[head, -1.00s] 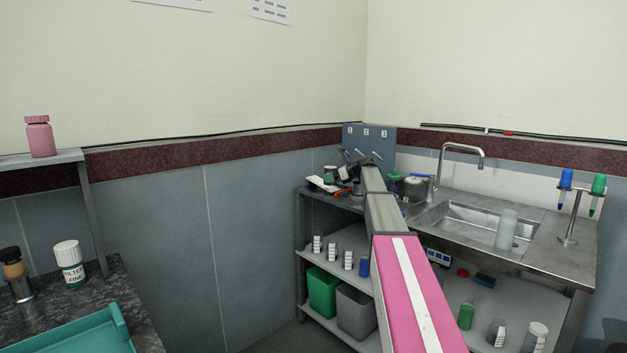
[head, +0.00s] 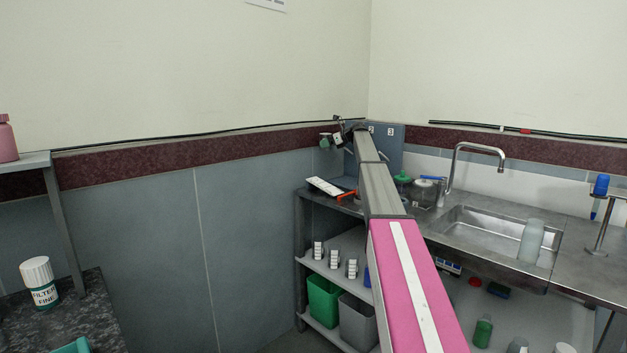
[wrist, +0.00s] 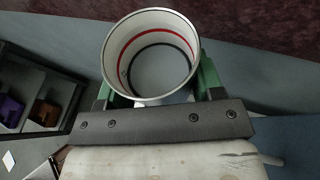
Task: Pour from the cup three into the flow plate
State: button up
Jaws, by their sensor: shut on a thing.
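My gripper (wrist: 155,85) is shut on a cup (wrist: 122,80), with a green finger on each side of it. The cup is white inside, with a red and a black ring, and its open mouth faces the wrist camera. I cannot make out any contents. In the head view my gripper (head: 327,140) is small and raised above the bench's left end, near the wall; the cup is not clear there. A white flat piece (head: 324,187), which looks like the flow plate, lies on the bench below my gripper. Its surface detail is too small to read.
A grey numbered panel (head: 389,150) stands behind the bench. Green-lidded jars (head: 402,184) stand left of the tap (head: 470,148) and sink (head: 490,232). Several striped cups (head: 335,258) stand on the shelf below, above a green bin (head: 323,297). My arm hides part of the bench.

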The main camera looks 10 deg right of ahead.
jog(key=shift+w+r, duration=0.25)
jog(key=shift+w, duration=0.35)
jog(key=shift+s, duration=0.15)
jog(key=shift+s+a+f+n+h, duration=0.3)
jog(key=shift+s+a+f+n, duration=0.1)
jog(key=shift+n, duration=0.3)
jog(key=shift+s+a+f+n+t+h, duration=0.2)
jog(key=shift+s+f+n+t, duration=0.1)
jog(key=shift+f, duration=0.3)
jog(key=shift+s+a+f+n+t+h, duration=0.1)
jog(key=shift+s+f+n+t+h, duration=0.15)
jog(key=shift+f, duration=0.3)
jog(key=shift+n+t+h, duration=0.25)
jog(key=shift+n+t, duration=0.3)
jog(key=shift+n, duration=0.1)
jog(key=f, duration=0.8)
jog(key=shift+s+a+f, duration=0.25)
jog(key=shift+s+a, duration=0.15)
jog(key=shift+s+a+r+n, duration=0.2)
jog(key=shift+r+n, duration=0.15)
jog(key=shift+n, duration=0.05)
jog(key=shift+s+a+r+t+p, duration=0.1)
jog(key=shift+s+t+p, duration=0.05)
jog(key=shift+t+p, duration=0.15)
jog(key=shift+s+a+r+n+t+h+p, duration=0.1)
jog(key=shift+r+n+t+h+p, duration=0.35)
jog(key=shift+n, duration=0.35)
